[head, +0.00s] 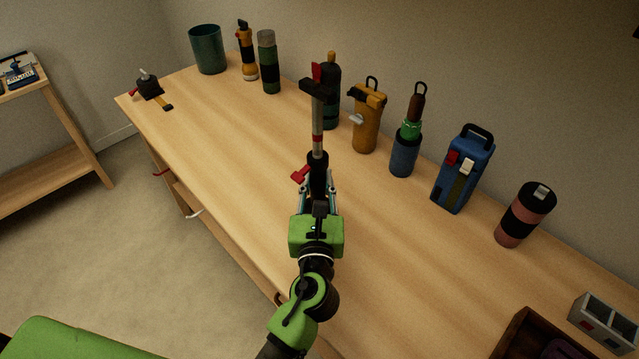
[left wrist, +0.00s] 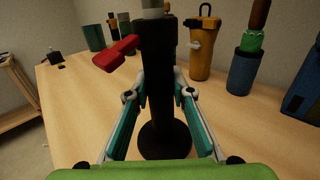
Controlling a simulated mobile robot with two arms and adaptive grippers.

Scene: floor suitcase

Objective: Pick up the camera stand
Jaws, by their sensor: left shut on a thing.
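The camera stand (head: 317,132) is upright in the middle of the head view, with a black lower tube, a grey pole, red levers and a black top. In the left wrist view its black tube (left wrist: 158,60) runs between the fingers down to a round black base. My left gripper (head: 318,186) is shut on the black lower tube; its teal and grey fingers (left wrist: 160,95) lie on either side of it. I cannot tell whether the base touches the table. The hand hides the base in the head view. My right gripper is not in view.
On the wooden table (head: 215,135), several bottles and flasks line the wall, including a yellow flask (head: 368,120) and a blue one (head: 463,175) right of the stand. A black clamp-like tool (head: 150,88) lies far left. A brown box (head: 535,335) is at lower right. The table's left part is mostly clear.

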